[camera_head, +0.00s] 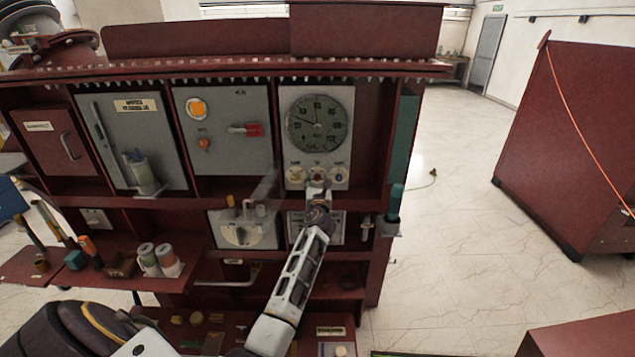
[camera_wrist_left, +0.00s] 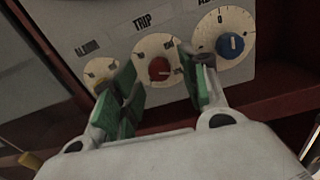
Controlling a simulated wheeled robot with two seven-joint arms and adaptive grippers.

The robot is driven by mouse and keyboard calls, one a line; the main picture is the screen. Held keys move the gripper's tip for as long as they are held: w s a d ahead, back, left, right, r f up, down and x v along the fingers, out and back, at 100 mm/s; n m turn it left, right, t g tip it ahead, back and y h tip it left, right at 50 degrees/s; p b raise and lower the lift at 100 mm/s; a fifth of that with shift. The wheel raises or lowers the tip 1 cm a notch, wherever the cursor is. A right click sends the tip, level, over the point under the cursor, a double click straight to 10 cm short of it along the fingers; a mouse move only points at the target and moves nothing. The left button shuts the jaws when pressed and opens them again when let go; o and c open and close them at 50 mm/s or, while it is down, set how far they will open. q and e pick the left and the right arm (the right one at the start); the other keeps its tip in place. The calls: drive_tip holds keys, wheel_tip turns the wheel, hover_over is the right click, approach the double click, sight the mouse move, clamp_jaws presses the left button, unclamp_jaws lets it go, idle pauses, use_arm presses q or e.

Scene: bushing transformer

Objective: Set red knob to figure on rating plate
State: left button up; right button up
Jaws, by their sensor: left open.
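The red knob (camera_wrist_left: 159,69) sits on a round cream dial labelled TRIP in the left wrist view. In the head view its dial (camera_head: 318,173) is the middle one of three below a round gauge (camera_head: 318,124). My left gripper (camera_wrist_left: 157,60) is open, with green-padded fingers on either side of the knob in the picture. Whether the pads touch it I cannot tell. In the head view the left gripper (camera_head: 318,188) is in front of the dial row. A pale plate (camera_head: 333,228) below is partly hidden by my arm; its text is unreadable. My right gripper is not in view.
A blue knob (camera_wrist_left: 230,45) is right of the red one and a yellow knob (camera_wrist_left: 101,82) is left. A red handle (camera_head: 247,129) is on the neighbouring grey panel. A shelf of tools and cups (camera_head: 166,260) juts out lower left.

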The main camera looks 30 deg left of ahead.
use_arm(q)
drive_tip(key=shift+w+a, duration=0.25)
drive_tip(key=shift+w, duration=0.15)
clamp_jaws()
